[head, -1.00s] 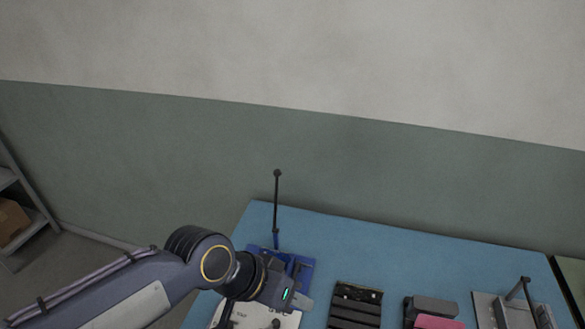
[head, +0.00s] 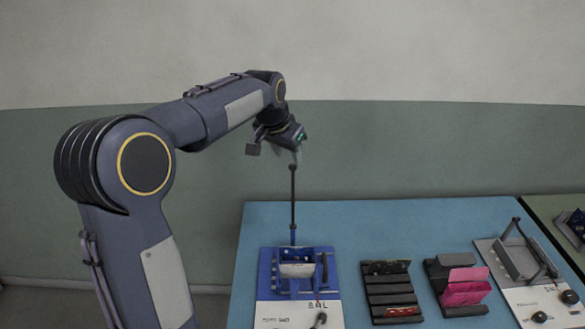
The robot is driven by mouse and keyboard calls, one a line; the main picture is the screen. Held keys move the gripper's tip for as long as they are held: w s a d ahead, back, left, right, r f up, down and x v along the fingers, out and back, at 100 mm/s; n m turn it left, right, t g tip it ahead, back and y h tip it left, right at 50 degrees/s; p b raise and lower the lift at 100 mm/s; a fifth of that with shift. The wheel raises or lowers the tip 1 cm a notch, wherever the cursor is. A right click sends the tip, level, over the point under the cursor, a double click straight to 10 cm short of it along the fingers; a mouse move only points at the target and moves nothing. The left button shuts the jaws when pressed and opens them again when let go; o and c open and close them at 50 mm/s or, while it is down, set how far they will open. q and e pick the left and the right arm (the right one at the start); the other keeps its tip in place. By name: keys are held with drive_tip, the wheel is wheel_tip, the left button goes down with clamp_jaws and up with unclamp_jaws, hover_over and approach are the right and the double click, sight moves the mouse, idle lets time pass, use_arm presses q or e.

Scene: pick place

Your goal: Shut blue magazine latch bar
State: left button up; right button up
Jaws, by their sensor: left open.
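The blue magazine (head: 268,272) stands at the left of the blue table, with a white labelled panel (head: 285,316) in front of it. Its dark latch bar (head: 293,205) stands upright from the back of the blue body, with a knob on top. My left gripper (head: 296,154) is open at the top end of the bar, its fingers pointing down; whether they touch the knob I cannot tell. My right gripper is not in view.
A wall rises behind.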

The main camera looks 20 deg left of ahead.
sight(292, 165)
use_arm(q)
drive_tip(key=p+x, duration=0.1)
drive_tip(key=x, duration=0.6)
drive_tip(key=shift+f, duration=0.2)
clamp_jaws()
